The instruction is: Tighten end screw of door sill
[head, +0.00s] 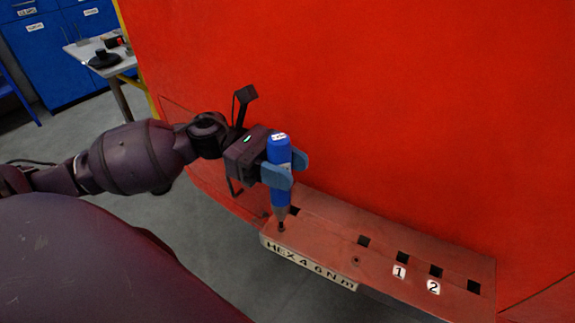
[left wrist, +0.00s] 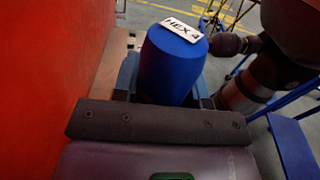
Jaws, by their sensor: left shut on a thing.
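My left gripper (head: 285,170) is shut on a blue screwdriver (head: 279,150) with a white label on its top. The screwdriver stands about upright, and its tip meets the near left end of the door sill (head: 325,235), at or just over the end screw (head: 281,228). I cannot tell whether the tip is seated in it. The sill carries a "HEX 4 6 Nm" label (head: 308,268) on its front edge. In the left wrist view the blue handle (left wrist: 175,65) sits between the fingers, with its "HEX 4" label up. My right gripper is not in view.
The red train nosecone (head: 370,100) rises behind the sill. The sill has several square dark holes, tags "1" (head: 400,271) and "2" (head: 433,287), and another screw (head: 356,260). A table (head: 100,58) and blue cabinets (head: 60,50) stand at the back left.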

